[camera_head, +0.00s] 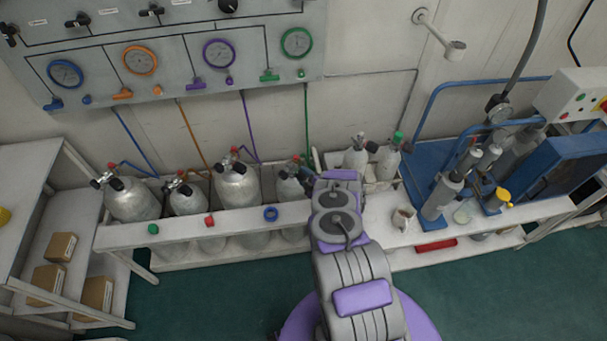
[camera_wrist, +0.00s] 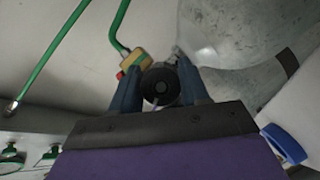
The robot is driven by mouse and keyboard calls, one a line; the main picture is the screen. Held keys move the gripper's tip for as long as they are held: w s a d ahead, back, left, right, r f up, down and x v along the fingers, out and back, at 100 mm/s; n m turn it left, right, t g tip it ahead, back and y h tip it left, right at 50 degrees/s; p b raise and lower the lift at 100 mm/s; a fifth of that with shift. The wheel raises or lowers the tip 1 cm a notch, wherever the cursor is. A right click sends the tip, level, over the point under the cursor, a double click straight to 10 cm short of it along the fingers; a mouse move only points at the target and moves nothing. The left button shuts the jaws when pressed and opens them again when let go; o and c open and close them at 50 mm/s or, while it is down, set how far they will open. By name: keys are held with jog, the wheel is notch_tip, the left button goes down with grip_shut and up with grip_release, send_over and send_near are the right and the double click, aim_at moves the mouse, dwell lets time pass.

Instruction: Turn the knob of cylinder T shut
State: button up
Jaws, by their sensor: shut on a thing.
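In the wrist view a round black knob (camera_wrist: 160,86) sits between the two dark fingers of my gripper (camera_wrist: 160,92), which is shut on it. The knob is at the neck of a grey cylinder (camera_wrist: 235,35), beside a yellow-green fitting (camera_wrist: 132,61) with a green hose (camera_wrist: 62,45). In the head view this appears to be the rightmost cylinder (camera_head: 289,188) of the front rack, under the green hose. I cannot read a letter T on any cylinder.
Other cylinders (camera_head: 236,185) with black knobs stand to the left in the white rack (camera_head: 190,228). A blue ring (camera_head: 270,213) lies on its front rail. The gauge panel (camera_head: 180,50) hangs above.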

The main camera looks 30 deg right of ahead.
jog(key=shift+s+d+m+g+y+p, duration=0.1)
jog(key=shift+d+m+g+y+p, duration=0.3)
jog(key=shift+m, duration=0.7)
jog(key=shift+f+m+g+y+b, duration=0.35)
jog(key=shift+m+g+y+b, duration=0.25)
jog(key=shift+m+b, duration=0.5)
jog(key=m+y+b, duration=0.1)
jog(key=b, duration=0.1)
jog(key=m+g+b, duration=0.1)
jog(key=m+b, duration=0.1)
jog(key=shift+s+f+y+b, duration=0.1)
jog(key=shift+f+y+b, duration=0.05)
jog(key=shift+y+b, duration=0.25)
jog(key=m+y+b, duration=0.1)
jog(key=b, duration=0.1)
jog(key=m+g+y+b, duration=0.1)
jog(key=m+b, duration=0.1)
jog(key=shift+a+f, duration=0.1)
jog(key=shift+a, duration=0.15)
jog(key=m+y+b, duration=0.1)
jog(key=m+b, duration=0.1)
jog(key=shift+a+m+g+y, duration=0.1)
jog(key=shift+m+g+y, duration=0.2)
jog(key=shift+g+y, duration=0.1)
jog(key=shift+s+r+m+y, duration=0.1)
jog(key=shift+r+m+y, duration=0.15)
jog(key=shift+m+y, duration=0.7)
jog(key=shift+a+m, duration=0.1)
jog(key=shift+m, duration=0.35)
